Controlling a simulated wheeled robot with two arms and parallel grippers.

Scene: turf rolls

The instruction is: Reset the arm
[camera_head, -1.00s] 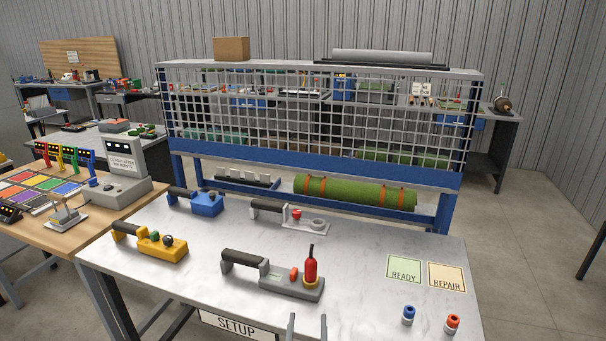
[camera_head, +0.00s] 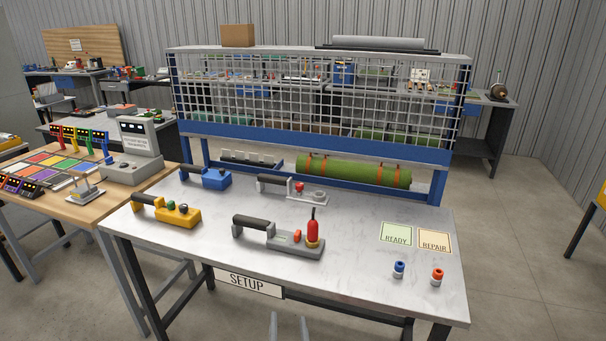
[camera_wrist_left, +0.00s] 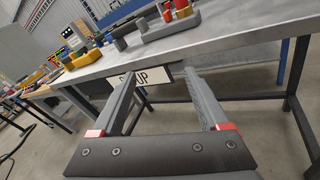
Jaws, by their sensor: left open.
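My left gripper (camera_head: 289,326) shows at the bottom edge of the head view, in front of the table's front edge and below the SETUP sign (camera_head: 247,284). In the left wrist view my left gripper (camera_wrist_left: 165,85) has its two grey fingers spread apart with nothing between them. The fingers point toward the front edge of the white table (camera_wrist_left: 215,47) and the sign behind them. My right gripper is not in view.
The white table (camera_head: 350,270) holds a yellow tool (camera_head: 168,211), a blue tool (camera_head: 206,178), two grey tools, blue (camera_head: 399,269) and orange (camera_head: 437,276) knobs, and READY and REPAIR cards. A wooden table (camera_head: 65,205) adjoins at left.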

